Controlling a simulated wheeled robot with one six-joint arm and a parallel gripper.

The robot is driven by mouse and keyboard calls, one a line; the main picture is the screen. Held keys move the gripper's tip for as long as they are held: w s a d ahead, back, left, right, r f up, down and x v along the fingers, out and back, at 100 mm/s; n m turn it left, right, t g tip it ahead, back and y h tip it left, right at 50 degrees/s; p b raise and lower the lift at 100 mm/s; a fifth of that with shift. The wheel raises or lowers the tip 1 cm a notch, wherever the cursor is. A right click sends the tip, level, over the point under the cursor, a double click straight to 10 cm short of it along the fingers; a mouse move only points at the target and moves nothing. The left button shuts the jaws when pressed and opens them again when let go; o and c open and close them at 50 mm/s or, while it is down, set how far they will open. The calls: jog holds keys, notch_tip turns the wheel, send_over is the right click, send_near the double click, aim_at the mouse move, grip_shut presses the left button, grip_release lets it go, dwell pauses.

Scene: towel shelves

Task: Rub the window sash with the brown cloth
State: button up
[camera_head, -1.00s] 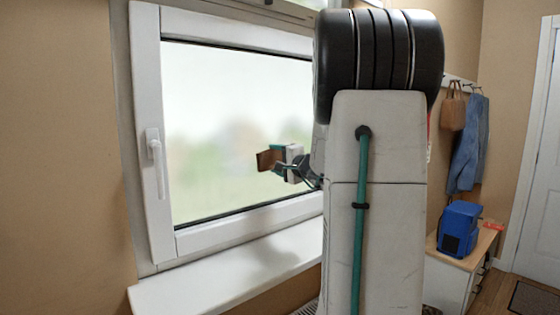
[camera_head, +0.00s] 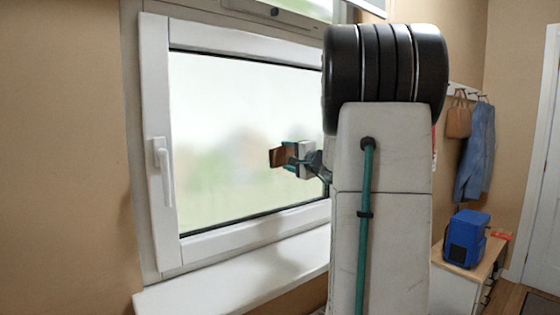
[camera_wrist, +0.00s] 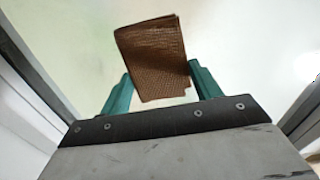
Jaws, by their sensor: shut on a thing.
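The brown cloth (camera_wrist: 152,58) is folded into a flat pad and held between the green fingers of my gripper (camera_wrist: 160,88) in the wrist view. In the head view the brown cloth (camera_head: 277,158) is at the tip of my gripper (camera_head: 287,156), in front of the glass. The window sash (camera_head: 157,220) is a white frame around a blurred pane, with a white handle on its left side. Whether the cloth touches the pane cannot be told. My arm hides the right side of the sash.
A white sill (camera_head: 240,272) runs below the window. A blue box (camera_head: 465,238) stands on a low cabinet (camera_head: 482,272) at the right. A brown bag (camera_head: 458,122) and blue clothing (camera_head: 475,155) hang from wall hooks behind it.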

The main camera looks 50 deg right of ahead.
jog(key=s+d, duration=0.2)
jog(key=d, duration=0.5)
jog(key=shift+d+f, duration=0.2)
jog(key=shift+d, duration=0.2)
dwell(0.3)
jog(key=shift+v, duration=2.9)
jog(key=v, duration=0.3)
jog(key=shift+s, duration=0.1)
